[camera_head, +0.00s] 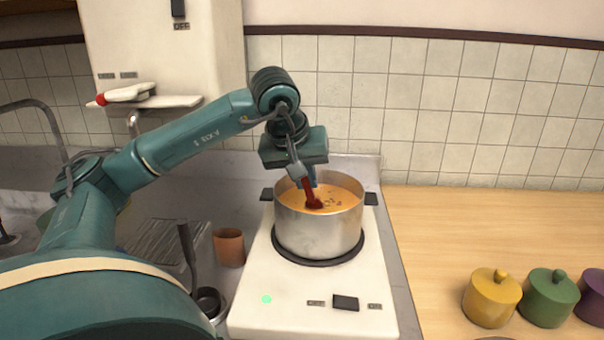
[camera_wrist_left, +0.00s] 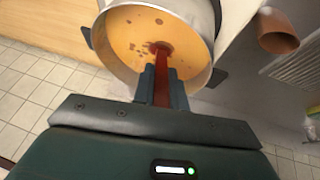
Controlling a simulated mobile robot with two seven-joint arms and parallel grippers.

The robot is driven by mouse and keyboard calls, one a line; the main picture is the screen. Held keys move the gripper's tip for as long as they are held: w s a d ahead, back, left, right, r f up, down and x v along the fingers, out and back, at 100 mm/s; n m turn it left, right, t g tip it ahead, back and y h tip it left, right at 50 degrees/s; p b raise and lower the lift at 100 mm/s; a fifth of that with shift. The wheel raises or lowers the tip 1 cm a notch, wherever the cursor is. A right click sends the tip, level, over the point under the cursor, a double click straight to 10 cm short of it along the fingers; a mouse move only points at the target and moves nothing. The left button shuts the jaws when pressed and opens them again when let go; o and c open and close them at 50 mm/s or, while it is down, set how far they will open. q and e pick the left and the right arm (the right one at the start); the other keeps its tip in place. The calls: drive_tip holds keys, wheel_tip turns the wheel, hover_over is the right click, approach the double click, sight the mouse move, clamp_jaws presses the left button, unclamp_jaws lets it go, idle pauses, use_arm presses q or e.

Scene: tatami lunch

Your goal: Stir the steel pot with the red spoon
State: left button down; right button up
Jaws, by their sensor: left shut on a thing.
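The steel pot (camera_head: 318,236) stands on the burner of a white cooktop and holds orange soup with dark bits. It also shows in the left wrist view (camera_wrist_left: 203,80), with the soup surface facing the camera. My left gripper (camera_head: 309,180) is above the pot, shut on the red spoon (camera_head: 313,199). The spoon points down, and its lower end meets the soup; how deep it goes is hidden. In the left wrist view the spoon (camera_wrist_left: 162,80) sits between the two fingers (camera_wrist_left: 161,88). My right gripper is not in view.
The white cooktop (camera_head: 255,305) has a dark switch (camera_head: 345,303). A brown cup (camera_head: 229,248) stands left of it. A yellow lidded jar (camera_head: 491,298) and a green one (camera_head: 548,297) stand at the right on the wooden counter (camera_head: 440,225), which is otherwise mostly clear. A tiled wall is behind.

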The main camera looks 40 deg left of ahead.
sight(308, 201)
use_arm(q)
drive_tip(key=shift+b+x, duration=0.3)
drive_tip(key=shift+x, duration=0.5)
drive_tip(key=shift+b+x, duration=0.4)
drive_tip(key=shift+x, duration=0.5)
drive_tip(key=shift+f, duration=0.5)
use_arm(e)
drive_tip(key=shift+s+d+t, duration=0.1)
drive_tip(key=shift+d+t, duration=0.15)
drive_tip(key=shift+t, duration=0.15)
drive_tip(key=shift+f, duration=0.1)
